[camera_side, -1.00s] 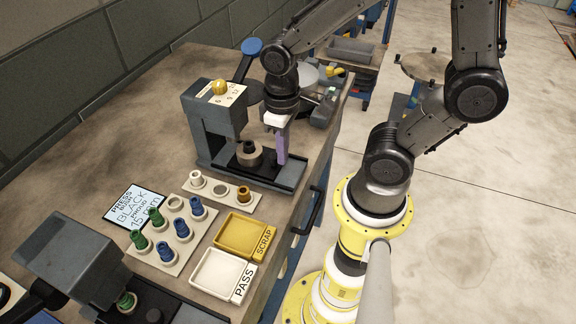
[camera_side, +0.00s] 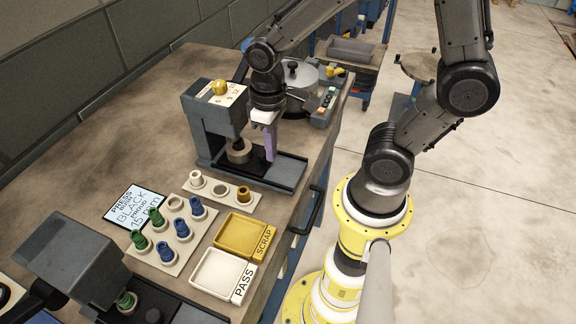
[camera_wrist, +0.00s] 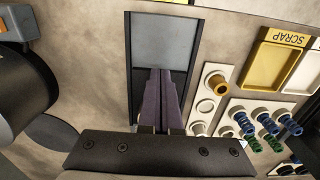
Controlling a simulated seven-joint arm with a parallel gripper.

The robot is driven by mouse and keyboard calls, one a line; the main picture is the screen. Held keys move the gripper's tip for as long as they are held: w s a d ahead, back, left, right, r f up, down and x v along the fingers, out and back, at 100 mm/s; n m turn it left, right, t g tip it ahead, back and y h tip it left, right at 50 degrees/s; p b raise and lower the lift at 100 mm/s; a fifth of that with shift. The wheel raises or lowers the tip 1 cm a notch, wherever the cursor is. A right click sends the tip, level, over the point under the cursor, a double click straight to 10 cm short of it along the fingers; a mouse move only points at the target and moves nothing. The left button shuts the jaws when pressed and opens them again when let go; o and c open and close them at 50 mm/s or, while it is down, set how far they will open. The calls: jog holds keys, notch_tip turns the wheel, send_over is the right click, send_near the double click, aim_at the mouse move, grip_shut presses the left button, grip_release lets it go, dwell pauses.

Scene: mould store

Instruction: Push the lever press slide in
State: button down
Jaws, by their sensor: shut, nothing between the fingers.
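The lever press (camera_side: 212,115) is a grey block with a yellow knob on top, standing on the bench. Its black slide track (camera_side: 284,166) runs out to the right. In the wrist view the shut fingers (camera_wrist: 163,75) lie over the track, in front of a grey plate (camera_wrist: 165,42).
A rack with several green and blue bushes (camera_side: 182,228) stands left of the yellow scrap tray (camera_side: 241,236) and white pass tray (camera_side: 216,273). A small strip of bushes (camera_side: 220,190) lies before the press. A second grey press (camera_side: 72,258) stands at lower left.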

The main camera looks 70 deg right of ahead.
jog(key=shift+w, duration=0.55)
jog(key=shift+s+r, duration=0.5)
jog(key=shift+s, duration=0.2)
jog(key=shift+s+r, duration=0.5)
jog(key=shift+s, duration=0.15)
notch_tip(320, 180, up, 7)
jog(key=s, duration=0.3)
jog(key=shift+s+d+r+t, duration=0.1)
jog(key=shift+s+r+t, duration=0.3)
jog(key=shift+r+t, duration=0.5)
jog(key=shift+s+d+r+t, duration=0.1)
jog(key=shift+s+r+t, duration=0.25)
jog(key=shift+r+t, duration=0.5)
jog(key=shift+s+d+r+t, duration=0.1)
jog(key=shift+s+r+t, duration=0.3)
jog(key=shift+r+t, duration=0.45)
